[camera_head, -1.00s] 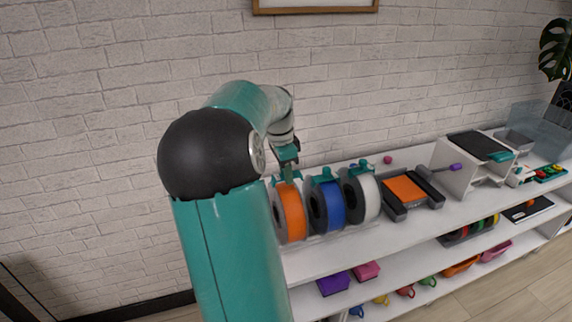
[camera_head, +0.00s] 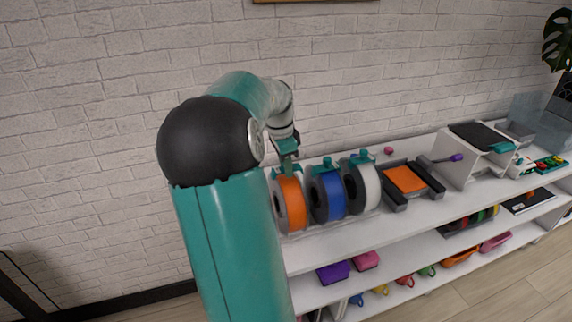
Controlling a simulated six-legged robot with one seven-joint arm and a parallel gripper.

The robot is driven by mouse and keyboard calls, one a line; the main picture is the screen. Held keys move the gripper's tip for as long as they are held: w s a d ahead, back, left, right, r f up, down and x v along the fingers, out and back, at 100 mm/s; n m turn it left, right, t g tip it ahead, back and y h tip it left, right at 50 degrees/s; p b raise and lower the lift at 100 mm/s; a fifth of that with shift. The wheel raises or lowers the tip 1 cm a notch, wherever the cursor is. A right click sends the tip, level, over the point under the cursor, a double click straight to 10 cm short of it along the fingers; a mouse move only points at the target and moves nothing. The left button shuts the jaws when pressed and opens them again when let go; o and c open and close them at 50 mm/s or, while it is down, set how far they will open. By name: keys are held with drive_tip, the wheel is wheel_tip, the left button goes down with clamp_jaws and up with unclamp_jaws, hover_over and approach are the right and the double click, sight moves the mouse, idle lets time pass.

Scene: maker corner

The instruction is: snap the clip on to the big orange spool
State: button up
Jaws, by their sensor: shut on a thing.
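The big orange spool (camera_head: 292,206) stands upright at the left end of a row of spools on the white shelf top. My gripper (camera_head: 287,164) is right above its top rim, pointing down. It is shut on a small teal clip (camera_head: 287,171), which is at the spool's top edge. Whether the clip is seated on the rim or only touching it I cannot tell. The fingers partly hide the clip.
A blue spool (camera_head: 332,195) and a white spool (camera_head: 366,184) stand close on the right, each with a teal clip on top. Further right are a grey device with an orange plate (camera_head: 405,180) and a white machine (camera_head: 474,160). A brick wall (camera_head: 90,160) is behind.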

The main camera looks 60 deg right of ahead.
drive_tip(key=shift+f, duration=0.85)
idle(0.7)
